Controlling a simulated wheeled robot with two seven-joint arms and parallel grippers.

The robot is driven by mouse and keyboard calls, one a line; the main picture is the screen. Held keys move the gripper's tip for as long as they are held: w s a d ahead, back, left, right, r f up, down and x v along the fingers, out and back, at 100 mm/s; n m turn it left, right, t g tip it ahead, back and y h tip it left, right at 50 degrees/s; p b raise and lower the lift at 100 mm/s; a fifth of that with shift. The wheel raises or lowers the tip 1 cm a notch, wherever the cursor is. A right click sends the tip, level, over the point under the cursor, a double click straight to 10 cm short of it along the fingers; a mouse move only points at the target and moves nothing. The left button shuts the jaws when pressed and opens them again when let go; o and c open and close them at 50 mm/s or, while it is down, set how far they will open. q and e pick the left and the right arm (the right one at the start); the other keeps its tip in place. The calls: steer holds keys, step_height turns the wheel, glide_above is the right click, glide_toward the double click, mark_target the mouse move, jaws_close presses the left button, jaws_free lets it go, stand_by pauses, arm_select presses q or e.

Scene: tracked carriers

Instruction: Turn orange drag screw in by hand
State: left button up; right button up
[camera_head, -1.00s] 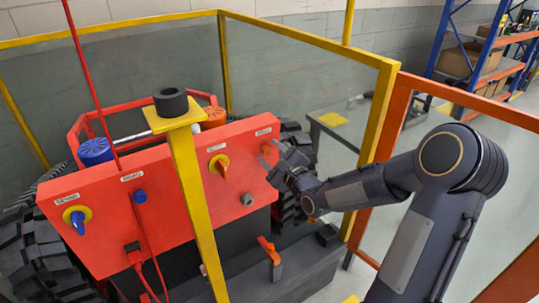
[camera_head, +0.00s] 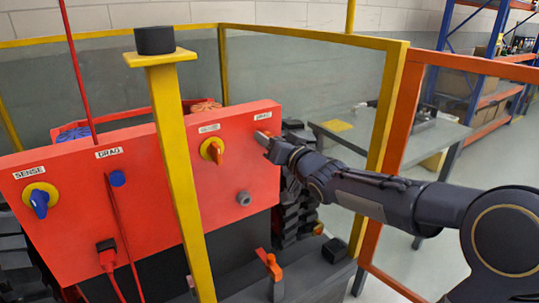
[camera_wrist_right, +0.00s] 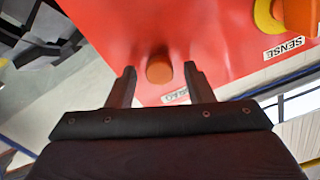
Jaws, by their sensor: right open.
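The orange drag screw (camera_wrist_right: 159,69) is a round knob on the red panel (camera_head: 150,190). In the right wrist view it sits between the two open fingers of my right gripper (camera_wrist_right: 160,75), with a gap on each side. In the head view my right gripper (camera_head: 264,137) is at the panel's right end, just below a DRAG label (camera_head: 263,116), and mostly hides the screw. My left gripper is not in view.
An orange SENSE knob (camera_head: 212,149) on a yellow disc is left of the gripper. A blue SENSE knob (camera_head: 40,203) and blue drag screw (camera_head: 117,179) are further left. A yellow post (camera_head: 180,180) stands in front. Yellow-framed clear guards surround the machine.

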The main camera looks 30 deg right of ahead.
arm_select(q)
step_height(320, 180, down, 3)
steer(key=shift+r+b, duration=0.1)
steer(key=shift+b, duration=0.45)
arm_select(e)
steer(key=n, duration=0.5)
steer(key=shift+f, duration=0.1)
steer(key=c, duration=0.8)
steer(key=m+p, duration=0.4)
steer(key=p, duration=0.1)
steer(key=m+p, duration=0.2)
steer(key=m, duration=0.1)
steer(key=shift+r, duration=0.4)
arm_select(q)
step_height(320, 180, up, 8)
steer(key=p, duration=0.1)
arm_select(e)
steer(key=shift+f+m, duration=0.2)
steer(key=shift+m, duration=0.55)
steer(key=shift+f+m, duration=0.2)
steer(key=shift+m, duration=0.55)
